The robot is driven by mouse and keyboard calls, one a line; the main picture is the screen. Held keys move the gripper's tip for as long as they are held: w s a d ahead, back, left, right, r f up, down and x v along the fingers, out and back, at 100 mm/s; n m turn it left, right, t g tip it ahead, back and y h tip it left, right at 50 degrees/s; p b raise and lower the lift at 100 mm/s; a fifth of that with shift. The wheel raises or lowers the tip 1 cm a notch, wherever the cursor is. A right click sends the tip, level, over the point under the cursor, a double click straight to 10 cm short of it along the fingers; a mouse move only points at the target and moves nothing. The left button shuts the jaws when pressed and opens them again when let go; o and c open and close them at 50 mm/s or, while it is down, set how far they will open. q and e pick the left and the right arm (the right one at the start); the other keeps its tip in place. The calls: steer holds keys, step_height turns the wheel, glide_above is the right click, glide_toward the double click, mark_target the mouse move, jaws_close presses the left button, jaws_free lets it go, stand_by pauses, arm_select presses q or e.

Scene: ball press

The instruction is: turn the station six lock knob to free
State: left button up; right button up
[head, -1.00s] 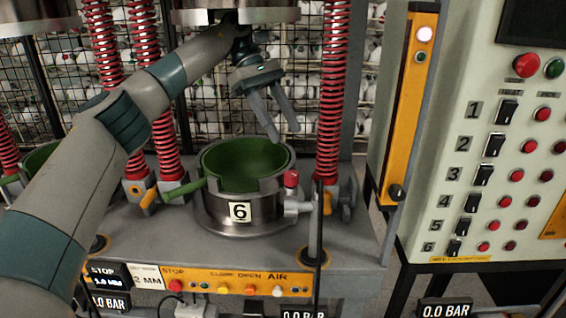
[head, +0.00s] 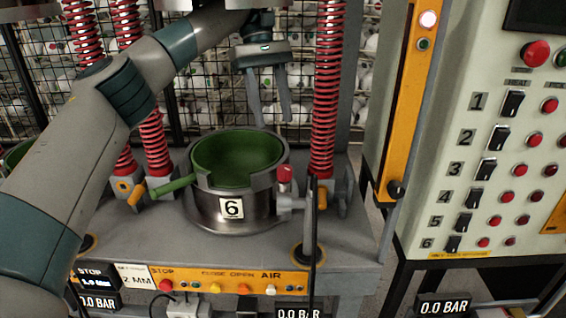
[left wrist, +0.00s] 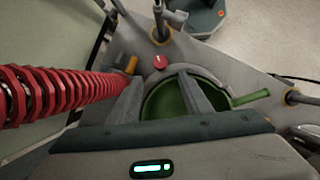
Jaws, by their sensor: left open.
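The station six mould pot (head: 205,200) is a round metal pot with a green inside and a "6" plate, standing on the press bed. A small red knob (head: 285,174) sits on a grey fitting at the pot's right side. I take it for the lock knob; its setting is too small to read. In the left wrist view the red knob (left wrist: 160,62) has a pale mark on top. My left gripper (head: 272,118) is open and empty, fingers pointing down, above the pot's far rim and higher than the knob. Its fingers (left wrist: 160,88) also show in the left wrist view, apart from the knob.
A red spring column (head: 325,100) stands right behind the knob. An orange handle (head: 321,197) is close to the knob's right. A green handle (head: 172,185) sticks out at the pot's left. The button strip (head: 225,284) runs along the front; the control cabinet (head: 430,150) stands at right.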

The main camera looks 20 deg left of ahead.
arm_select(q)
steer(key=f, duration=0.1)
glide_above(284, 167)
steer(key=w+a, duration=0.1)
steer(key=a, duration=0.1)
step_height(284, 167, down, 6)
steer(key=shift+w+d+r, duration=0.15)
steer(key=shift+r, duration=0.05)
steer(key=shift+x, duration=2.35)
arm_select(e)
steer(key=shift+s+d+f, duration=0.1)
steer(key=shift+s+f, duration=0.1)
steer(key=shift+s, duration=0.3)
steer(key=shift+w+r, duration=0.1)
steer(key=shift+w, duration=0.1)
arm_select(q)
steer(key=c, duration=1.1)
arm_select(e)
steer(key=shift+w, duration=0.1)
